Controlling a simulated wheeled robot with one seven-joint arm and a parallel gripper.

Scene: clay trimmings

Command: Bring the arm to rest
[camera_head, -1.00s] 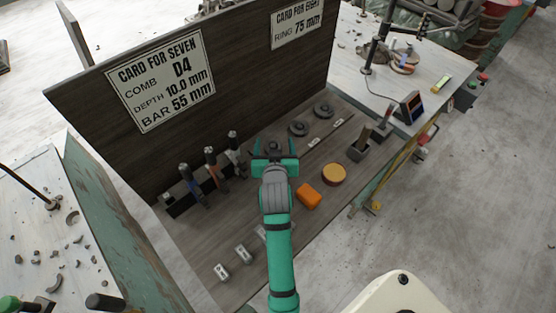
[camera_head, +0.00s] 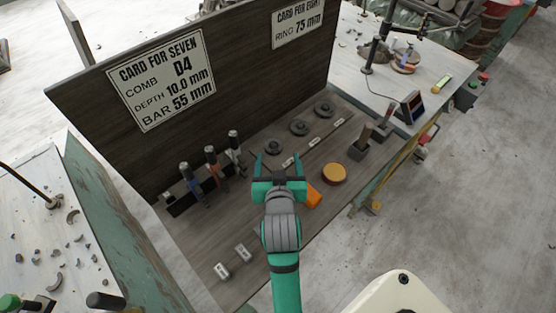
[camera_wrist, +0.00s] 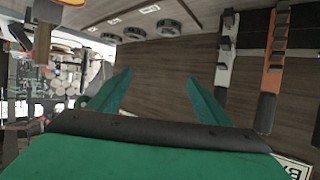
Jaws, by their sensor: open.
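My gripper (camera_head: 280,165) is open and empty above the dark wooden bench (camera_head: 190,238). Its green fingers (camera_wrist: 158,95) stand apart in the wrist view, with only bench behind them. An orange block (camera_head: 314,196) lies just right of my gripper, partly hidden by it. A round yellow-topped tin (camera_head: 334,174) stands farther right. Several upright tools (camera_head: 211,165) stand in a rack at the left of the bench; some also show in the wrist view (camera_wrist: 272,70).
A dark upright board (camera_head: 110,130) with printed cards (camera_head: 163,80) rises behind the bench. Several grey rings (camera_head: 299,128) lie near its foot. Small metal blocks (camera_head: 222,271) sit at the front left. A black holder (camera_head: 359,149) stands at right. Open floor (camera_head: 480,220) lies right of the bench.

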